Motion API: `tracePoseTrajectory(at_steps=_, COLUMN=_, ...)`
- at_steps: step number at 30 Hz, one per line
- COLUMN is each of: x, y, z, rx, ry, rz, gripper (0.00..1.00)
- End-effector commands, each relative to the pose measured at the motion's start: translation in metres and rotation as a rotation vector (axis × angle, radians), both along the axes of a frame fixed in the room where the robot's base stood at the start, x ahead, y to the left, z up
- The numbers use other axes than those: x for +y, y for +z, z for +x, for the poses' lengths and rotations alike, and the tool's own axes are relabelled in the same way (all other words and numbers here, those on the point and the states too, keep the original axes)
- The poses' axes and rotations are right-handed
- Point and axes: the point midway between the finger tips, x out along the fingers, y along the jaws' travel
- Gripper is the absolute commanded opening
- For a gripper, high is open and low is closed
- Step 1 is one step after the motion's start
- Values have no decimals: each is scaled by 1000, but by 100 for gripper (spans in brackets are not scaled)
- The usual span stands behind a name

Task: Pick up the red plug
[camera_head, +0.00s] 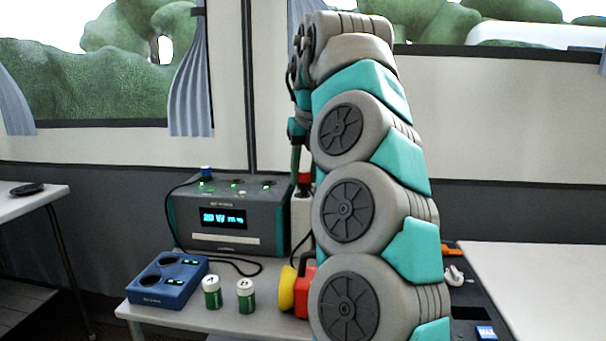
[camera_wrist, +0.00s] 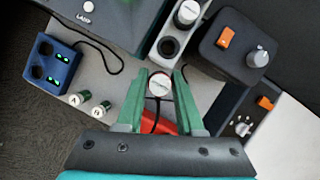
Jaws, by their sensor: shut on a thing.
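The red plug (camera_wrist: 159,86) shows in the wrist view as a round pale top with a red edge. It sits between the two green fingers of my gripper (camera_wrist: 161,78), which is shut on it. A dark cord runs down from it between the fingers. In the head view, my gripper (camera_head: 296,165) points down beside a red piece (camera_head: 305,180) above a pale socket block (camera_head: 302,215), partly hidden by my arm. The socket block (camera_wrist: 157,57) also shows just beyond the fingertips, with a dark open socket. I cannot tell whether the plug still touches the block.
A grey power unit (camera_head: 225,218) stands behind. A blue charger (camera_head: 168,282) and two green batteries (camera_head: 212,292) are at the left. A red and yellow object (camera_head: 288,288) lies near my arm. A dark box with an orange switch (camera_wrist: 228,38) is right of the block.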

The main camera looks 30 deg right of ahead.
Motion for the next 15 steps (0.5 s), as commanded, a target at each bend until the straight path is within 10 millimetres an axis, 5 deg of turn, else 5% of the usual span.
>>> tracePoseTrajectory(at_steps=15, x=30, y=7, z=-75, rx=-4, ry=3, rz=-1, gripper=0)
